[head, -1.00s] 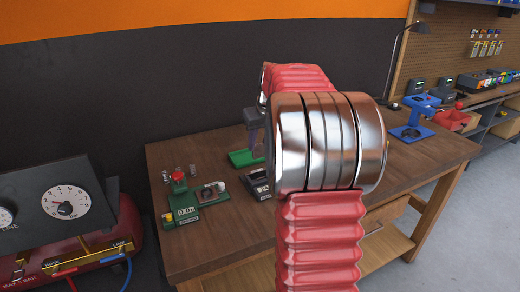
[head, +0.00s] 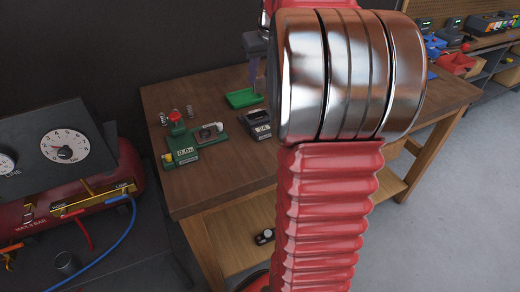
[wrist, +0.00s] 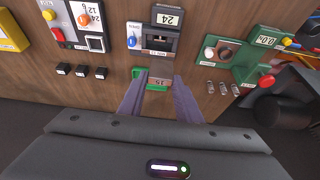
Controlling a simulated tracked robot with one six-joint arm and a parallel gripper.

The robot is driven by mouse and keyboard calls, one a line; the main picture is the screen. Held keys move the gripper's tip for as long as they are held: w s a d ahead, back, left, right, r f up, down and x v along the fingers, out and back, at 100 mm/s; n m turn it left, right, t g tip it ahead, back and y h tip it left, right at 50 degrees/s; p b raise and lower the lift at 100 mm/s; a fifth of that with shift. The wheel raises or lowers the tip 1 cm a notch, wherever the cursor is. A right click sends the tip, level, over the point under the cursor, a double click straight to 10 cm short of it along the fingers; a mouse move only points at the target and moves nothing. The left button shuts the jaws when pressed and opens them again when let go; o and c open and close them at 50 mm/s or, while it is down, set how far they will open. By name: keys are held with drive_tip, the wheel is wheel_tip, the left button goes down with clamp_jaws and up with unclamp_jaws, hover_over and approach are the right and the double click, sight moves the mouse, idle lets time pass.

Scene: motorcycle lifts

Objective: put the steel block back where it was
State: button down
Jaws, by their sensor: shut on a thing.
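My gripper (wrist: 159,80) is shut on a small greyish block (wrist: 159,83) marked with what looks like 35, held between the tips of its two purple fingers. A green tray (wrist: 138,73) shows just behind the block in the wrist view; I cannot tell whether the block touches it. In the head view a purple finger (head: 254,74) hangs just above the green tray (head: 243,98) on the workbench. There the block is not distinguishable, and my arm covers much of the bench.
A dark device reading 24 (wrist: 166,42) stands beside the tray. A green device with a red knob (head: 180,148) and several small metal cylinders (wrist: 222,88) are nearby. Three small black blocks (wrist: 82,71) sit on the other side. The wooden bench (head: 215,180) is bare in front.

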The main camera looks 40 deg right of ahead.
drive_tip(key=s+a+f, duration=0.5)
drive_tip(key=s+a, duration=0.3)
drive_tip(key=s, duration=0.1)
drive_tip(key=shift+s+a, duration=0.15)
drive_tip(key=shift+s, duration=0.25)
wheel_tip(320, 180, down, 6)
drive_tip(key=shift+f, duration=0.15)
drive_tip(key=shift+f, duration=1.85)
drive_tip(key=shift+f, duration=0.1)
